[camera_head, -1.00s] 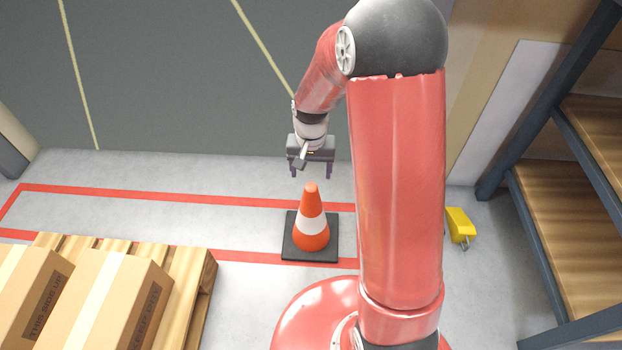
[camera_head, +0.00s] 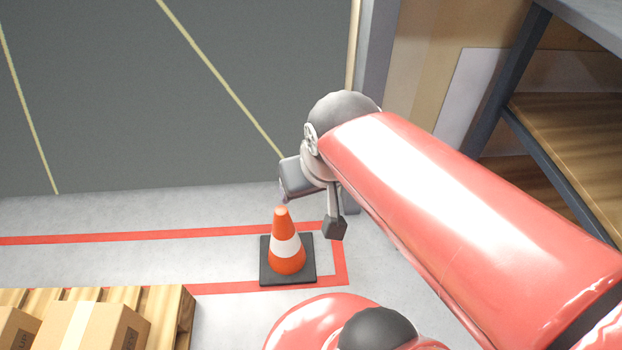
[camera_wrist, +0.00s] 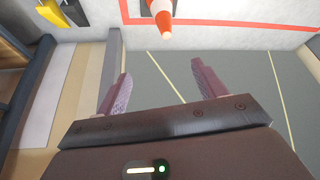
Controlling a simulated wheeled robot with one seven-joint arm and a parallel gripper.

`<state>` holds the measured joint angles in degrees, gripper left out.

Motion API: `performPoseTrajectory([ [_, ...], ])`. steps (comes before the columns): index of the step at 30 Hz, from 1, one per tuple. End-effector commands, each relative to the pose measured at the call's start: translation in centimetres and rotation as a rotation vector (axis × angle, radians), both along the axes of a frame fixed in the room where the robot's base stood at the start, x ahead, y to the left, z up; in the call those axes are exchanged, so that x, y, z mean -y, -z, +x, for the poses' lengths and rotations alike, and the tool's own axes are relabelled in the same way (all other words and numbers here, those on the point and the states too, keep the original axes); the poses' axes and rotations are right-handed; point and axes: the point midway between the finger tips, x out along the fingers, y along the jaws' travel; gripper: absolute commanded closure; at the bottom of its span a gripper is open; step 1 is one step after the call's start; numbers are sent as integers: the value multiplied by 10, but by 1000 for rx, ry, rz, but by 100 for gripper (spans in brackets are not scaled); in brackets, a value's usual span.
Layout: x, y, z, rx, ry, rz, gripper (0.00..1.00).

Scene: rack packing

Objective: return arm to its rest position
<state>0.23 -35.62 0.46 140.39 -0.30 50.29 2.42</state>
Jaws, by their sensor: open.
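My gripper (camera_wrist: 160,70) shows in the wrist view with its two purple-grey fingers wide apart and nothing between them. In the head view its fingers are mostly hidden by its own body and my wrist, and it hangs just above and behind the traffic cone. My red arm stretches across the right half of the head view, from the lower right up to the middle.
An orange and white cone (camera_head: 284,250) on a black base stands close to my gripper. Boxes (camera_head: 97,325) lie on a wooden pallet (camera_head: 176,313) at lower left. A metal-framed shelf (camera_head: 560,110) stands at right. Grey floor at upper left is clear.

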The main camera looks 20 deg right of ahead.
Motion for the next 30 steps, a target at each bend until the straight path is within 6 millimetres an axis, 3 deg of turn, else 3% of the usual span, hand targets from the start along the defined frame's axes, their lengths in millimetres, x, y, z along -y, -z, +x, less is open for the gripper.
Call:
performPoseTrajectory([
  [3,0,-5,-20,42,-24,-6,30],
  [6,0,-5,-26,54,-33,-9,30],
  [17,0,-10,-27,56,-35,-9,30],
  [26,0,-72,-27,56,-34,-9,30],
  [30,0,-79,-27,56,-34,-9,30],
])
